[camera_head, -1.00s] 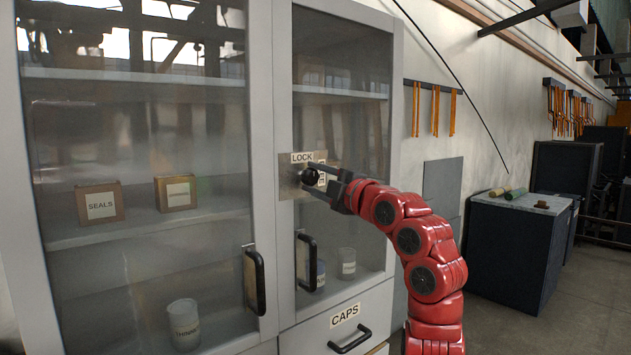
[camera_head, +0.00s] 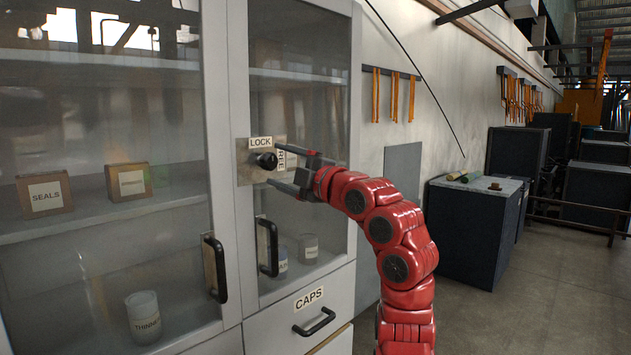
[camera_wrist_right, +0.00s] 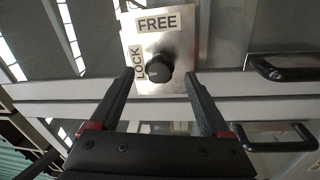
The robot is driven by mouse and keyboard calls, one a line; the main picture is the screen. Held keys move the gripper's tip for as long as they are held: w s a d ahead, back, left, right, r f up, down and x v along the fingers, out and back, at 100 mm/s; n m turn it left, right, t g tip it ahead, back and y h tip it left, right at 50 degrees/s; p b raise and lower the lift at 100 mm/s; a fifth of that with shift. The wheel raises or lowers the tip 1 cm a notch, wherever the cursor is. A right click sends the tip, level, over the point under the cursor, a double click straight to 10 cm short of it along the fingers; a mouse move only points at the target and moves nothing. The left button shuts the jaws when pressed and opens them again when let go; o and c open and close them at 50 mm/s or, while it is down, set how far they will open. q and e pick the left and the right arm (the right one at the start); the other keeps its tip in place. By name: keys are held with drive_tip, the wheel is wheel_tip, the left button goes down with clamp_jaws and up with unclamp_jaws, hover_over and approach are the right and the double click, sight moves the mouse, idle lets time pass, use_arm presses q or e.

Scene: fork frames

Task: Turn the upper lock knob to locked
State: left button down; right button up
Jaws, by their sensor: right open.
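The lock knob (camera_head: 266,161) is round and black, on a metal plate (camera_head: 244,174) on the cabinet's frame. A LOCK label (camera_head: 260,142) is above it and a FREE label (camera_head: 282,160) to its right, partly hidden by my gripper. My right gripper (camera_head: 273,166) is open, reaching in from the right, with one finger above and one below the knob's level. In the wrist view, the knob (camera_wrist_right: 159,68) shows between and just beyond the two fingertips (camera_wrist_right: 159,74), with gaps on both sides. The knob's pointing direction is unclear. My left gripper is not in view.
Two black door handles (camera_head: 214,268) (camera_head: 267,247) stick out below the plate. A CAPS drawer (camera_head: 299,322) is beneath. Boxes and jars stand behind the glass doors. A dark workbench (camera_head: 466,235) is at right, with free floor beside it.

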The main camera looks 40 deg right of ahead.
drive_tip(key=s+d+f+b, duration=0.1)
drive_tip(key=s+f, duration=0.1)
drive_tip(key=s, duration=1.2)
drive_tip(key=shift+s, duration=0.3)
drive_tip(key=shift+d+r, duration=0.1)
